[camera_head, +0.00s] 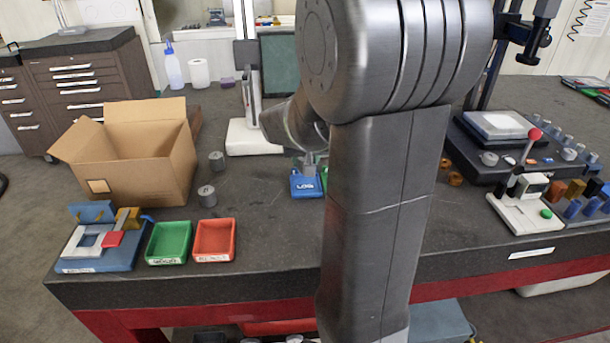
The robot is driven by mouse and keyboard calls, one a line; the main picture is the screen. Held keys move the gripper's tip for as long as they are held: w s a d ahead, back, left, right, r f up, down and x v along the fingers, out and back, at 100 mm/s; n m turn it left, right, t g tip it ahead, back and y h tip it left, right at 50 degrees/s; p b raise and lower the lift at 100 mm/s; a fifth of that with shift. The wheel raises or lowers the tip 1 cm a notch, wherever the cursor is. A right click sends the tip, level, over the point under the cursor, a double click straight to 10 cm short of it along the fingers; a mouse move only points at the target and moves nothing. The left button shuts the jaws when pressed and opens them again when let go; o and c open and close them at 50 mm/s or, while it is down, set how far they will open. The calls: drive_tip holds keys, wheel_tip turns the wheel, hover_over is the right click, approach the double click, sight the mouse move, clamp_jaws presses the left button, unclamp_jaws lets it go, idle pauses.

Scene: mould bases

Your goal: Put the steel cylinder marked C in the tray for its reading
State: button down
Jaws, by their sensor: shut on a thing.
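Two steel cylinders stand on the dark bench right of the cardboard box: a rear one (216,161) and a front one (207,196). Their marks are too small to read. A green tray (152,243) and a red tray (214,254) lie side by side near the front edge, both empty; their labels are not legible. My gripper (309,168) points down, partly hidden behind my arm, just above or at a blue item marked LOG (306,188). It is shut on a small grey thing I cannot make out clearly.
A cardboard box (145,165) stands open behind the trays, with a blue-based fixture (95,260) left of them. A white-based stand (250,138) is behind. At right are a white gauge (525,213), a dark plate, and several small coloured parts. Bench between trays and LOG item is clear.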

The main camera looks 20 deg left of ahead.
sight(305, 187)
drive_tip(key=shift+f, duration=2.7)
drive_tip(key=shift+f+b, duration=0.2)
drive_tip(key=shift+b, duration=0.1)
drive_tip(key=c, duration=1.2)
unclamp_jaws()
drive_tip(key=shift+c, duration=0.2)
drive_tip(key=shift+o, duration=0.2)
drive_tip(key=shift+r, duration=0.1)
drive_tip(key=shift+r+p, duration=0.2)
drive_tip(key=shift+p, duration=0.15)
drive_tip(key=v, duration=1.1)
drive_tip(key=shift+s+r, duration=0.2)
drive_tip(key=shift+r, duration=0.15)
